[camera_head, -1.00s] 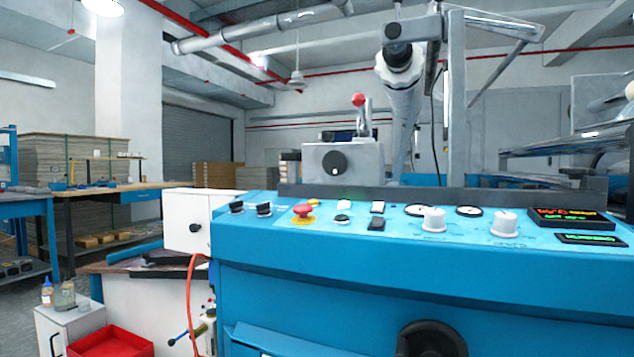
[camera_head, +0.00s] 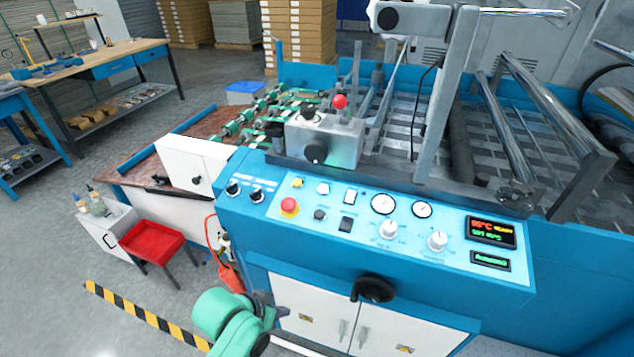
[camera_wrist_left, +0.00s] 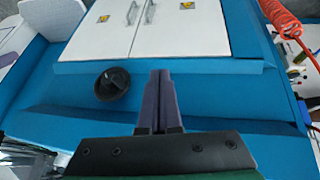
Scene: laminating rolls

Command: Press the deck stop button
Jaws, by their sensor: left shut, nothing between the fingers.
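The blue machine's sloped control panel (camera_head: 365,222) fills the middle of the head view. A red mushroom button (camera_head: 289,205) sits near its left end, with a small yellow button (camera_head: 297,183) just above it. I cannot read a label that names the deck stop button. My left gripper (camera_head: 282,313) is low in front of the machine's cabinet, below the panel and apart from the red button. In the left wrist view its dark fingers (camera_wrist_left: 160,80) are together and empty, near a black handwheel (camera_wrist_left: 112,83). My right gripper is not in view.
The black handwheel (camera_head: 373,289) sticks out below the panel. White cabinet doors (camera_head: 345,322) are under it. A red hose (camera_head: 226,268) hangs left of the cabinet. A red tray (camera_head: 151,240) stands at the left.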

